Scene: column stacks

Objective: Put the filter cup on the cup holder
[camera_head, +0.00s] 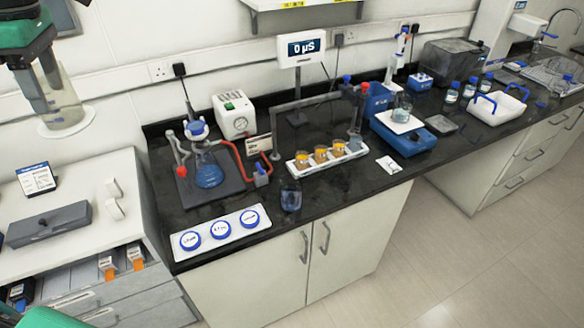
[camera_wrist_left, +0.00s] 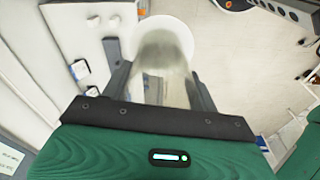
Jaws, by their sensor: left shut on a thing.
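The clear filter cup (camera_head: 63,97) with a wide white rim hangs in the air at the upper left, above the white cabinet and left of the black bench. My left gripper (camera_head: 35,75) is shut on it. In the left wrist view the filter cup (camera_wrist_left: 163,45) sits between the fingers of the gripper (camera_wrist_left: 160,85), its white rim at the far end. On the bench a flask (camera_head: 208,172) with blue liquid stands, with a blue-and-white fitting (camera_head: 197,130) at its top; I cannot tell for sure whether this is the cup holder. My right gripper is not in view.
A white pump box (camera_head: 233,115) with a red tube stands behind the flask. A white tray (camera_head: 220,232) with round blue-rimmed discs lies in front. A rack with amber beakers (camera_head: 322,155) is to the right. A grey box (camera_head: 48,223) lies on the left cabinet.

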